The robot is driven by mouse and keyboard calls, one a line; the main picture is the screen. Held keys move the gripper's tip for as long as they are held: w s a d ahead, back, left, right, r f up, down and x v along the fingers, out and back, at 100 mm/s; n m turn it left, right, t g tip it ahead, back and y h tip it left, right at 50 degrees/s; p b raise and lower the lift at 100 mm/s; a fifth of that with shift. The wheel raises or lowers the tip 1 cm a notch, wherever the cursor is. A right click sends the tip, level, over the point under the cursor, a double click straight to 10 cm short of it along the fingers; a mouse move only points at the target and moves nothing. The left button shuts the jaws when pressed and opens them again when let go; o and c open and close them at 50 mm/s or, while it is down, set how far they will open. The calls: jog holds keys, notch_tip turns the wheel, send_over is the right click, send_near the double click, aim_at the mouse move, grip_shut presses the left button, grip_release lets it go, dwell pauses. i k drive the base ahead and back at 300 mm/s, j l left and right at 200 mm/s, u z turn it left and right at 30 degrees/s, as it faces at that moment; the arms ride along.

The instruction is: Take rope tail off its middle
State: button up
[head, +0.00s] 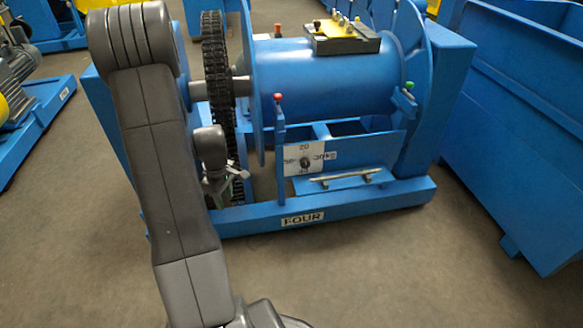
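The blue winch-like machine labelled FOUR (303,219) stands in front of me, with a bare blue drum (325,80) and a dark chain (214,50) running down its left side. My gripper (224,188) is low at the chain's front, left of the dial plate. A small pale, greenish strand (239,172) shows at the gripper's right side. It may be the rope tail, but it is too small to be sure. My arm hides part of the chain and the machine's left side. I cannot tell whether the fingers are open, or whether they touch the strand.
A lever with a red knob (278,97) stands close right of my gripper, beside the white dial plate (305,160). A silver handle (338,178) lies on the front ledge. A yellow-and-black block (345,37) sits atop the drum. A blue bin (520,120) stands right. The front floor is clear.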

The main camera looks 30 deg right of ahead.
aim_at(332, 177)
jog(key=l+u, duration=0.4)
jog(key=k+l+u, duration=0.1)
jog(key=l+u, duration=0.25)
jog(key=k+l+u, duration=0.1)
jog(key=l+u, duration=0.3)
jog(key=k+l, duration=0.15)
jog(key=l, duration=0.25)
jog(key=k+l, duration=0.15)
jog(key=l, duration=0.25)
jog(key=k+l, duration=0.15)
jog(key=l, duration=0.25)
jog(key=k+l, duration=0.15)
jog(key=l, duration=0.2)
jog(key=k+l, duration=0.15)
jog(key=l, duration=0.25)
